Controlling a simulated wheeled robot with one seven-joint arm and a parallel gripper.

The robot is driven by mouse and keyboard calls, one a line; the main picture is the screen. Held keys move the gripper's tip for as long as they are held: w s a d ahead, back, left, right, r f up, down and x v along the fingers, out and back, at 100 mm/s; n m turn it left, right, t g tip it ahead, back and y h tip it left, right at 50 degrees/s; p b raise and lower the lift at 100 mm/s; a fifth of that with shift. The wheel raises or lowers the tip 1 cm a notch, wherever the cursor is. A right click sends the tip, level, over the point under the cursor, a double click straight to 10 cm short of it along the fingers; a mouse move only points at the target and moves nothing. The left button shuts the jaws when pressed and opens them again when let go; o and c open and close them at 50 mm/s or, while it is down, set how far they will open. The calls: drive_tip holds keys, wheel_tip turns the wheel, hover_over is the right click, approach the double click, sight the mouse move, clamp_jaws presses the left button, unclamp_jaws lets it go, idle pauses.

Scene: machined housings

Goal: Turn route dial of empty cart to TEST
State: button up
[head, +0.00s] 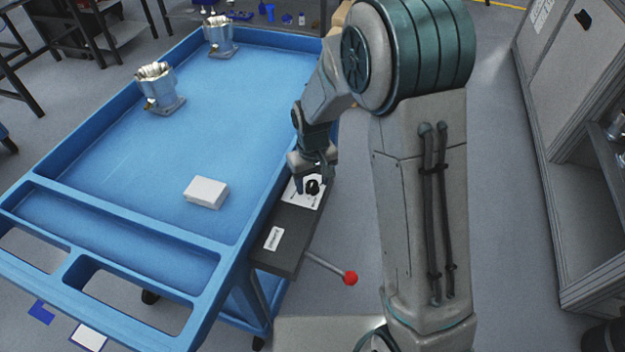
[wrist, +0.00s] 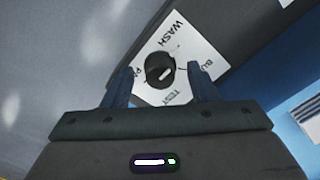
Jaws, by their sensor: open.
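The route dial (wrist: 160,69) is a round black knob with a white mark, on a white plate (wrist: 207,52) with WASH and TEST legible and two other labels partly covered. The mark lies between labels; I cannot tell which end points. In the head view the dial (head: 313,187) sits on a dark panel (head: 283,232) along the blue cart's (head: 110,120) right side. My gripper (wrist: 160,72) is open, one finger on each side of the dial in the picture; contact is not visible. My gripper also shows in the head view (head: 314,181) over the plate.
The cart tray holds two metal housings (head: 159,90) (head: 219,38) and a white box (head: 206,192). A lever with a red ball (head: 350,278) sticks out below the panel.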

drive_tip(key=c, duration=1)
drive_tip(key=shift+o, duration=0.2)
